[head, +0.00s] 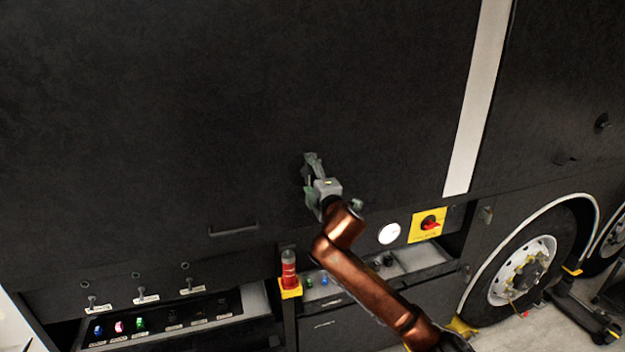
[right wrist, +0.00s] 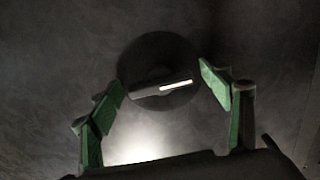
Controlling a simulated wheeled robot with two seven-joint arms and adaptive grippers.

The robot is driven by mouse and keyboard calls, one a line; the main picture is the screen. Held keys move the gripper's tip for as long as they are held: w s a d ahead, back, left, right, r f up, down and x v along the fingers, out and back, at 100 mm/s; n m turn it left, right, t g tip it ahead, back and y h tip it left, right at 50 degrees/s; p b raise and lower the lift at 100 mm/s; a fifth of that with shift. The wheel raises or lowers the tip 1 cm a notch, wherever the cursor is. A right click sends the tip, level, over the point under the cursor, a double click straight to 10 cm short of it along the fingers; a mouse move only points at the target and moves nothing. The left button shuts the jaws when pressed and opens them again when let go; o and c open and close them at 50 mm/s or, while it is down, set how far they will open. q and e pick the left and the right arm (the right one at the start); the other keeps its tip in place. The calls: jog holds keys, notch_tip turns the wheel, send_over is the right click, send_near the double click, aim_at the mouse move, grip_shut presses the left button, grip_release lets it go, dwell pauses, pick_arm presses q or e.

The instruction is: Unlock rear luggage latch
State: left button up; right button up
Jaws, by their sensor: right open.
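The latch (right wrist: 158,72) shows in the right wrist view as a dark round plate with a raised bar and a bright strip across it, set in the dark panel. My right gripper (right wrist: 160,92) is open, with its green-padded fingers spread to either side of the latch. In that view nothing is between the fingertips except the latch ahead of them; whether they touch the panel I cannot tell. In the head view, my right gripper (head: 310,178) is up against the large dark coach panel (head: 250,90) and hides most of the latch. My left gripper is not in view.
Below are an open bay with several coloured fittings (head: 140,324), a red beacon on a yellow base (head: 289,270), a white gauge (head: 390,234) and a yellow-backed red switch (head: 429,224). A handle (head: 233,230) sits at lower left. A wheel (head: 523,271) stands at right.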

jog(key=v, duration=1.2)
